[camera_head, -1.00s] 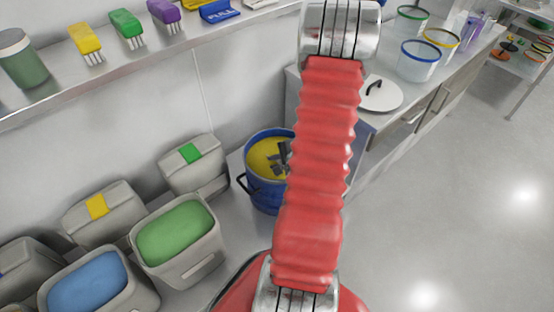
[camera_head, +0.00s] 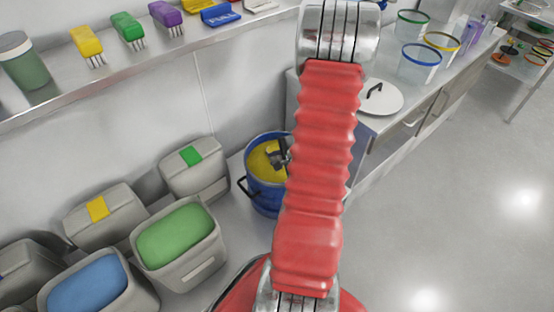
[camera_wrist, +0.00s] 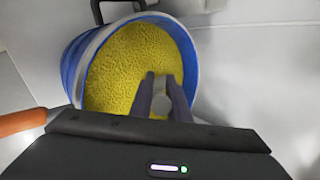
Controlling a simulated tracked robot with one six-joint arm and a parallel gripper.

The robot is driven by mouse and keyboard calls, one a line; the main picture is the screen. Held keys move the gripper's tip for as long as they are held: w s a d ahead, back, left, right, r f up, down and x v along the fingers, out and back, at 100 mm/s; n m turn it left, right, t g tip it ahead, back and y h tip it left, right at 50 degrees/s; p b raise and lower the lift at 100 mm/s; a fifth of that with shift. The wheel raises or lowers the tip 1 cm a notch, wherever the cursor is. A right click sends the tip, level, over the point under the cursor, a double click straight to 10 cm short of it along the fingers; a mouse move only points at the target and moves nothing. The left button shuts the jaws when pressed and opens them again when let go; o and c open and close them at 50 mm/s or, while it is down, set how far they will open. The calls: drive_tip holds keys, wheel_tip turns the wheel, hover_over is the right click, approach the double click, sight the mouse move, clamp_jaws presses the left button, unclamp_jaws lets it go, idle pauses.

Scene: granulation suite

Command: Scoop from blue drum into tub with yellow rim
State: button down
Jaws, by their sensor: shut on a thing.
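The blue drum (camera_head: 262,198) stands on the floor behind my arm, which hides its right part. It holds yellow granules (camera_head: 262,160), which fill much of the wrist view (camera_wrist: 125,60). My gripper (camera_head: 282,153) is over the drum's opening, partly hidden by my arm. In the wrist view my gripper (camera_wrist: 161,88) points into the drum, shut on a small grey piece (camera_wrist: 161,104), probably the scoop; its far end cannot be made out. The tub with the yellow rim (camera_head: 441,42) stands on the bench at upper right.
A blue-rimmed tub (camera_head: 420,63) and a green-rimmed tub (camera_head: 412,22) stand near the yellow-rimmed one. A white lid with a black handle (camera_head: 380,98) lies on the bench (camera_head: 440,80). Grey bins, one with green contents (camera_head: 176,234), stand left. Floor at right is clear.

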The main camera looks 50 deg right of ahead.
wheel_tip(320, 180, up, 10)
drive_tip(key=s+a+n+t+h, duration=0.1)
drive_tip(key=s+a+t+h, duration=0.1)
drive_tip(key=shift+t, duration=0.3)
idle(1.4)
drive_tip(key=shift+r, duration=0.1)
drive_tip(key=shift+w, duration=0.1)
drive_tip(key=w+a+r+n+y, duration=0.2)
drive_tip(key=w+a+r, duration=0.1)
drive_tip(key=w+a, duration=0.5)
drive_tip(key=w+a+r+n+y, duration=0.2)
drive_tip(key=w+a, duration=0.6)
drive_tip(key=w+a+r+n+y, duration=0.1)
drive_tip(key=w+a+r, duration=0.2)
drive_tip(key=a, duration=0.7)
drive_tip(key=w+a+r+n+y, duration=0.2)
drive_tip(key=w+a+r, duration=0.1)
drive_tip(key=a, duration=0.7)
drive_tip(key=shift+w+a, duration=0.35)
drive_tip(key=shift+a, duration=0.05)
